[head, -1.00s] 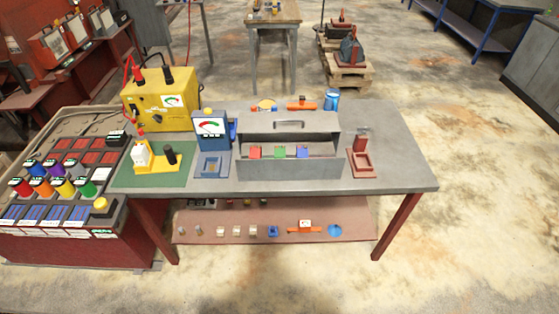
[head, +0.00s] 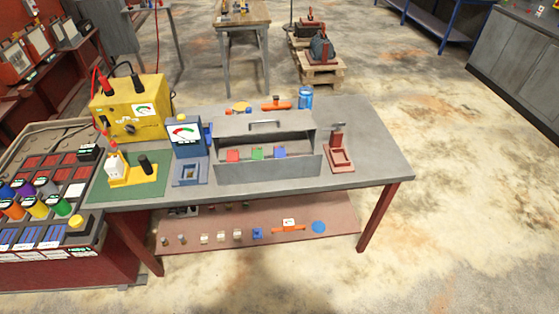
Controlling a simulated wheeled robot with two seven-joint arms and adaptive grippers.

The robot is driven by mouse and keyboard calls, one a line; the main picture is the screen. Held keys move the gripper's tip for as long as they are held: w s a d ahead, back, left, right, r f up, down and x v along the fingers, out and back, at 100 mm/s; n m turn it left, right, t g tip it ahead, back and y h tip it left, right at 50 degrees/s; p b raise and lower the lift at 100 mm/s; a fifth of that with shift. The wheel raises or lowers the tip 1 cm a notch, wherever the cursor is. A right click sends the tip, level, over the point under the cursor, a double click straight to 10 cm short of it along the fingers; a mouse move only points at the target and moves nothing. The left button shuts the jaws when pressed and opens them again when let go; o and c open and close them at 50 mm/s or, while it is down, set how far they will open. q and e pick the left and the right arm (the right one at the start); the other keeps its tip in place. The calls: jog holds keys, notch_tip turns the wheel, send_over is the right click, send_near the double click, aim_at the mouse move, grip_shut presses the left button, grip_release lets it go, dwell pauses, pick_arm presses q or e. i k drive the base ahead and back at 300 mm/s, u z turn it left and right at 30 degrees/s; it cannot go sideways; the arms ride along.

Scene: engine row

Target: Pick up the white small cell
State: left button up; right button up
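I cannot tell for certain which thing is the white small cell. A white block (head: 113,165) stands upright in a yellow holder (head: 134,175) on the green mat (head: 101,190) at the left of the grey table. Small whitish blocks (head: 221,237) lie on the lower shelf. Neither of my grippers is in view.
The grey table (head: 368,160) holds a yellow charger box (head: 130,112), a blue meter (head: 186,138), an open grey toolbox (head: 267,172), a red stand (head: 340,158) and a blue can (head: 305,97). The lower shelf (head: 340,232) is under it. The floor in front and right is clear.

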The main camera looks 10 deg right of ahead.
aim_at(114, 167)
jog(key=u, duration=0.15)
jog(key=i, duration=1.35)
jog(key=u, duration=0.7)
